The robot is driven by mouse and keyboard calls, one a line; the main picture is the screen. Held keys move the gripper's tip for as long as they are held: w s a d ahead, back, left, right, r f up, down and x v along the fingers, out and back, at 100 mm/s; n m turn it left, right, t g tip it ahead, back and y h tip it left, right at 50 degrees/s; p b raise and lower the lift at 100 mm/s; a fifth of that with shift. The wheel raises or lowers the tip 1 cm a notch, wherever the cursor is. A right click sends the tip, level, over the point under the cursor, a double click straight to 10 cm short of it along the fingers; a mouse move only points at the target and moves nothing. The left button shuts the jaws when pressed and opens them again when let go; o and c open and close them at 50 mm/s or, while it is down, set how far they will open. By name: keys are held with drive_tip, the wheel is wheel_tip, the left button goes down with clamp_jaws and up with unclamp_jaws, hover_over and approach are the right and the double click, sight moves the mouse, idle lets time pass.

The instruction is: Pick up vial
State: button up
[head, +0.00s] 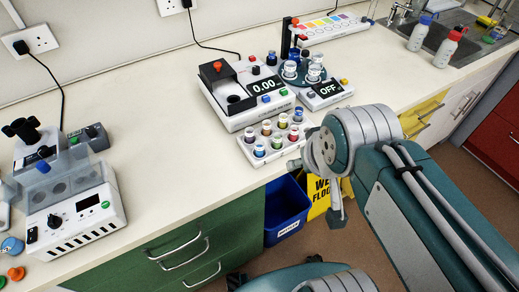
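Several small vials with coloured labels stand upright in a white rack (259,160) near the front edge of the bench. One is a blue-marked vial (260,149) at the near left of the rack. More white-topped vials (314,71) stand on a round dark plate behind the rack. Which vial is meant cannot be told. My gripper (315,190) is mostly hidden behind my arm, right of the rack. Two finger-like tips show well apart, one near the rack's right side and one lower, past the bench edge. I see nothing between them.
A white device (75,215) stands at the left. A blue bin (286,205) and yellow sign (318,193) stand below. The bench middle is clear.

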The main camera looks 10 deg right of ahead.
drive_tip(key=shift+o, duration=0.2)
idle(0.3)
drive_tip(key=n+g, duration=0.6)
drive_tip(key=n, duration=2.2)
hover_over(260, 143)
drive_tip(key=s, duration=0.1)
wheel_tip(260, 143, down, 4)
drive_tip(key=r, duration=0.1)
wheel_tip(260, 143, down, 11)
drive_tip(key=shift+w+a+f, duration=0.15)
drive_tip(key=c, duration=1)
